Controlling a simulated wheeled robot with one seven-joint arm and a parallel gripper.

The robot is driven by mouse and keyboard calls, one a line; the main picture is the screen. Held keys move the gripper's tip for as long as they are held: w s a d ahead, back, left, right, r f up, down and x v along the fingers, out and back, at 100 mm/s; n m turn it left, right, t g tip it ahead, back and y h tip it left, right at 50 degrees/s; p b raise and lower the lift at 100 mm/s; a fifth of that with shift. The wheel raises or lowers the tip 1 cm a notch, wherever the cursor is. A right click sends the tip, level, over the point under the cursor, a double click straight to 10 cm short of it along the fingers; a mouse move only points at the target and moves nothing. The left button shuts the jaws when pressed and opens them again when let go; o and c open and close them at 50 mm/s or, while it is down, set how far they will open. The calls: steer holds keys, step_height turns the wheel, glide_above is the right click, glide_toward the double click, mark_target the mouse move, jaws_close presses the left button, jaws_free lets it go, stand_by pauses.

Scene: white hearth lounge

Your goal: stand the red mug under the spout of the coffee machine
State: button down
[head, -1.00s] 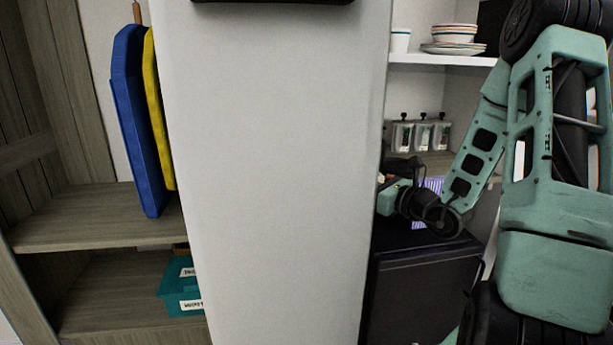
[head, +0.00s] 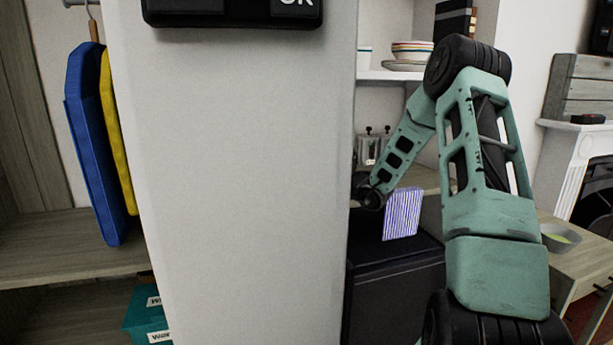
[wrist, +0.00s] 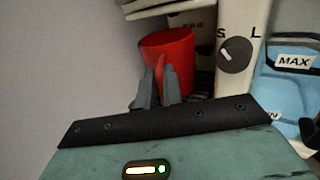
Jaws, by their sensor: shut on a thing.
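In the wrist view my gripper (wrist: 158,82) is shut on the handle of the red mug (wrist: 178,48). The mug looks upright, just beyond my fingertips. The coffee machine (wrist: 232,82) is right beside and behind the mug, with a dial between the letters S and L. A pale part of the machine extends above the mug. The spout cannot be made out, and I cannot tell whether the mug's base touches anything. In the head view a pale upright panel hides my gripper, the mug and the machine.
The pale panel (head: 235,180) fills the middle of the head view. A blue tank (wrist: 285,88) marked MAX is right of the dial. A black cabinet (head: 395,290) and a striped purple box (head: 402,214) are near my arm. A grey bowl (head: 560,238) stands at the right.

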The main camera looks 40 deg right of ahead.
steer(key=w, duration=0.1)
steer(key=w+d, duration=0.1)
steer(key=w, duration=0.1)
steer(key=shift+d+f, duration=0.2)
steer(key=shift+f, duration=0.5)
steer(key=shift+f, duration=0.1)
steer(key=c, duration=1.5)
jaws_free()
steer(key=shift+c, duration=0.2)
steer(key=s+d, duration=0.1)
steer(key=s, duration=1.1)
steer(key=shift+d, duration=0.3)
